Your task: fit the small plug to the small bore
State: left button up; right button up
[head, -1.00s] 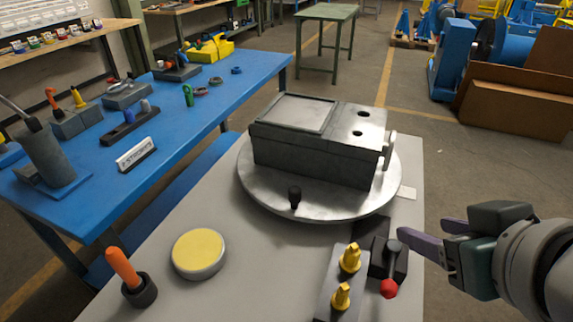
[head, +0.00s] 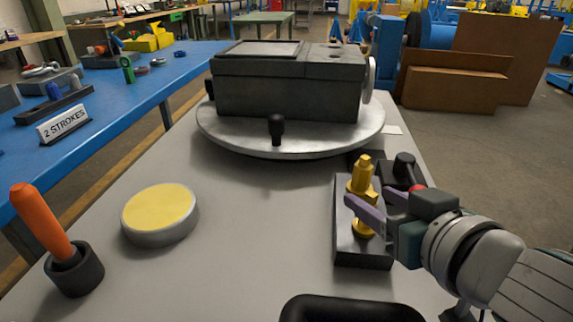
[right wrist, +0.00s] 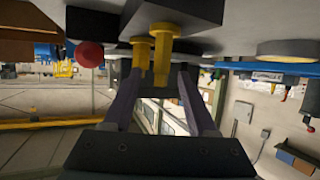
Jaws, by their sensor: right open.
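Two yellow plugs stand upright in a dark block (head: 365,255) at the table's right side: a far plug (head: 362,172) and a near plug (head: 362,229). I cannot tell for sure which is the small one. My right gripper (head: 378,208) is open at the block; one finger hides part of the near plug. In the right wrist view the near plug (right wrist: 163,55) shows between the finger lines, with the far plug (right wrist: 141,55) beside it. Contact is unclear. The bores lie in the top of the grey housing (head: 285,92), seen at a shallow angle. My left gripper is out of view.
The housing sits on a round turntable (head: 230,130) with a black knob (head: 276,128). A yellow-topped tin (head: 158,212) and an orange-handled tool in a cup (head: 75,270) are at left. The table middle is clear.

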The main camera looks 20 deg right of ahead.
jog(key=x, duration=0.4)
jog(key=shift+w+f+b, duration=0.2)
jog(key=shift+w+b, duration=0.05)
jog(key=shift+b, duration=0.1)
grip_shut()
dwell(0.3)
